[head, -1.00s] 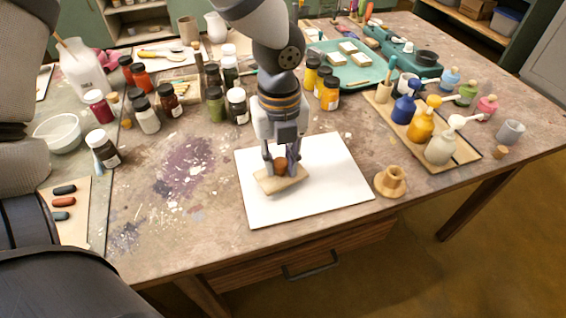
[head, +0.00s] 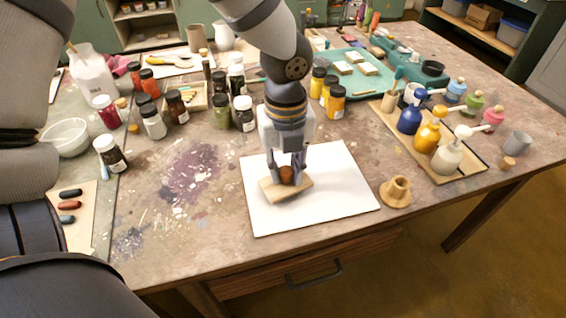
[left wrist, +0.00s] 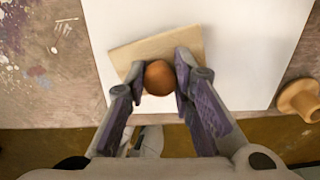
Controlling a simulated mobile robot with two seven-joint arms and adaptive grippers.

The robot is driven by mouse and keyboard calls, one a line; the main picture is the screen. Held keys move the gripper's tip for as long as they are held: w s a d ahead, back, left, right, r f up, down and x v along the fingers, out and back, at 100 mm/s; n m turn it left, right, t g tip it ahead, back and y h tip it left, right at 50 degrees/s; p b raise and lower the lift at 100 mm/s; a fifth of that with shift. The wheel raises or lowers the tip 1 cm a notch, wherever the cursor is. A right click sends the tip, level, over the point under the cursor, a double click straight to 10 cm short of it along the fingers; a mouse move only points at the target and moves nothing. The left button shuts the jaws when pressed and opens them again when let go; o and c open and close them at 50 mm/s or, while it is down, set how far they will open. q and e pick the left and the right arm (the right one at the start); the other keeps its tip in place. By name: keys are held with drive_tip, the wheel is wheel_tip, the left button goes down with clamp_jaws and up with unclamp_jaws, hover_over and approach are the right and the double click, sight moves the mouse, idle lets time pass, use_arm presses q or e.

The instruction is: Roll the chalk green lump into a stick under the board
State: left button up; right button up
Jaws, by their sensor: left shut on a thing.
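My left gripper (head: 286,177) is shut on the round brown knob (left wrist: 159,78) of the small wooden board (head: 303,187). The board sits over the white sheet (head: 335,185), near its left side and turned at an angle to it. In the left wrist view the pale board (left wrist: 150,50) shows beyond the fingers, with the knob between the fingertips. I cannot tell the gap between board and sheet. No chalk green lump shows in either view; the space under the board is hidden. My right gripper is not in view.
A tray (head: 455,175) of pump bottles is at the right, and several pigment jars (head: 221,112) stand behind. The paint-stained tabletop left of the sheet is clear.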

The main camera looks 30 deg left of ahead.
use_arm(q)
drive_tip(key=shift+s+d, duration=0.25)
drive_tip(key=shift+d, duration=0.05)
drive_tip(key=shift+r, duration=4)
drive_tip(key=shift+o, duration=0.7)
drive_tip(key=shift+c, duration=0.7)
drive_tip(key=shift+m, duration=0.8)
drive_tip(key=shift+f+b, duration=0.35)
drive_tip(key=shift+f, duration=3.1)
